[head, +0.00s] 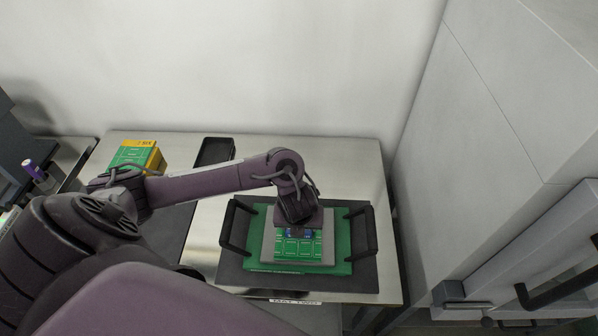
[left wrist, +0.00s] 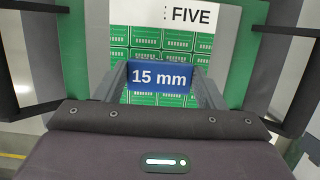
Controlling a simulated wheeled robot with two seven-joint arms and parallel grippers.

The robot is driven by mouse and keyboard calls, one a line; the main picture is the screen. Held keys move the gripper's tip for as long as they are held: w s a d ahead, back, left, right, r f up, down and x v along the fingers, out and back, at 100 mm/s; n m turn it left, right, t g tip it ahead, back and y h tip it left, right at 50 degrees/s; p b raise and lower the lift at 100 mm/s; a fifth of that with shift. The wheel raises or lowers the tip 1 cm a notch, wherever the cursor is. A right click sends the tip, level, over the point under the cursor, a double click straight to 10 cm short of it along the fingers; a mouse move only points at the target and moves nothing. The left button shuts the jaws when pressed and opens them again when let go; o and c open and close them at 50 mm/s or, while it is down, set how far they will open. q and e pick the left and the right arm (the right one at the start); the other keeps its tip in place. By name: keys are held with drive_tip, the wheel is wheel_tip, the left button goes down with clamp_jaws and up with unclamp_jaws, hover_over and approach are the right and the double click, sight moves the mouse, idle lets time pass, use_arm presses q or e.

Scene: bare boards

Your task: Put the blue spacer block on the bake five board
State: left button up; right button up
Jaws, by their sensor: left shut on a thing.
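The blue spacer block (left wrist: 160,77), marked "15 mm", sits between the fingers of my left gripper (left wrist: 160,85), which is shut on it. In the head view a bit of the blue block (head: 301,233) shows under my left gripper (head: 298,229). The block is over the bake five board (head: 325,247), a pale plate with rows of green circuit panels. The word "FIVE" (left wrist: 192,15) shows beyond the block in the left wrist view. I cannot tell whether the block touches the panels. My right gripper is not in view.
A black shallow box (head: 215,151) lies at the back. A pale cabinet (head: 490,130) stands right.

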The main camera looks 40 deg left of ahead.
use_arm(q)
drive_tip(key=o, duration=1)
drive_tip(key=shift+f, duration=0.1)
drive_tip(key=shift+o, duration=0.2)
drive_tip(key=p+v, duration=0.8)
drive_tip(key=v, duration=0.4)
drive_tip(key=shift+p, duration=0.4)
